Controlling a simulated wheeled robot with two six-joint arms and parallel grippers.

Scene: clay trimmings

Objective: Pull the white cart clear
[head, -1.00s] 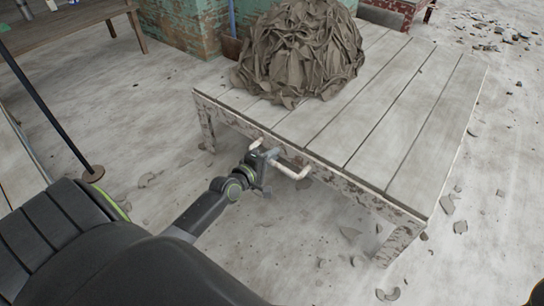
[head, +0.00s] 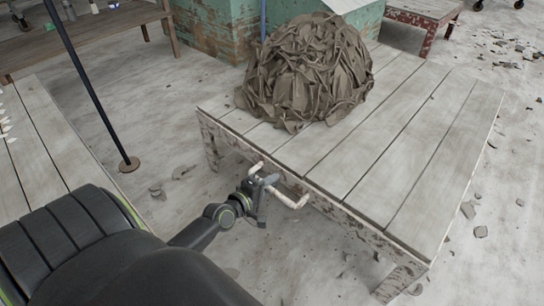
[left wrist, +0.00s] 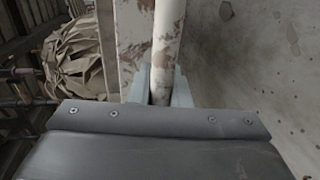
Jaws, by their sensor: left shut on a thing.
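The white cart (head: 425,150) is a low plank-topped platform with worn, chipped paint, standing in the middle and right of the head view. A heap of grey-brown clay trimmings (head: 308,75) sits on its far left part. A pale bar handle (head: 295,201) sticks out from its near edge. My left gripper (head: 264,184) is shut on this handle. In the left wrist view, the handle (left wrist: 166,40) runs up between the two fingers, and the clay heap (left wrist: 75,62) shows at left. My right gripper is not in view.
A thin dark pole (head: 98,90) on a round base stands at left, near a pale plank surface (head: 40,140) and a brown bench (head: 95,35). A green block (head: 215,38) and a red table (head: 428,20) stand behind. Shards litter the floor at right.

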